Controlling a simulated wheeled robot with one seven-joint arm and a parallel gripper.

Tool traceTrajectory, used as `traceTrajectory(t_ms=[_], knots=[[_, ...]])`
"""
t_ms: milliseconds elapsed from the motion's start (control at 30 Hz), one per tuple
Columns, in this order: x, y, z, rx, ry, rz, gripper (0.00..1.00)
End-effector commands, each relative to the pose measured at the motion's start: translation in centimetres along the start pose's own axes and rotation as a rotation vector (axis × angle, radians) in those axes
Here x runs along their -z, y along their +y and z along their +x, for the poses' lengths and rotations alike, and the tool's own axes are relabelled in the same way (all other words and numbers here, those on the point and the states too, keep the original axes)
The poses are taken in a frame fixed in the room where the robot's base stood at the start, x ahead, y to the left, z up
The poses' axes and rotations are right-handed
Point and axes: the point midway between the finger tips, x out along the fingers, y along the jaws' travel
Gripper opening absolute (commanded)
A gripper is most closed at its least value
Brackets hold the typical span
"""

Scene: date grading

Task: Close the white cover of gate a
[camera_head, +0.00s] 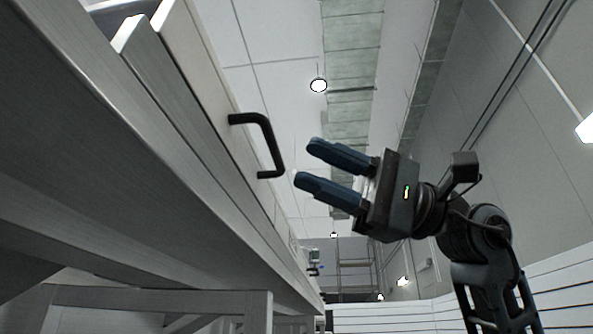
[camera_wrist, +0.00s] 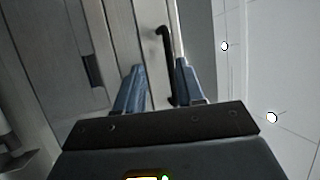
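A pale, off-white panel (camera_head: 203,82), which looks like the white cover, runs along the side of a long grey metal structure in the head view. A black bar handle (camera_head: 270,145) stands out from it. My gripper (camera_head: 306,163) has two blue fingers, spread apart and empty, pointing at the handle from the right with a small gap. In the wrist view the handle (camera_wrist: 168,50) appears beyond and between the fingertips, nearer the right finger. No gate label is readable, and I cannot tell how far the cover is open.
The grey metal structure (camera_head: 120,190) fills the left of the head view, with legs and a crossbar (camera_head: 160,298) beneath. A dark slot (camera_wrist: 93,70) shows left of the fingers in the wrist view. Right of the structure, around my arm, is open space.

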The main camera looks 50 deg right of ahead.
Motion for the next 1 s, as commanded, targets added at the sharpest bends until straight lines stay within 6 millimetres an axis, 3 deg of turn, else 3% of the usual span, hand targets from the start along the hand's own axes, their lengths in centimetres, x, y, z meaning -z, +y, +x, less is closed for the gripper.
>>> traceTrajectory(t_ms=[100, 300, 1000], knots=[[0.1, -0.1, -1.7, 0.001, 0.002, 0.001, 0.38], [-0.1, 0.0, -3.1, -0.001, -0.001, 0.0, 0.38], [-0.1, 0.0, -3.2, -0.001, -0.001, -0.001, 0.38]])
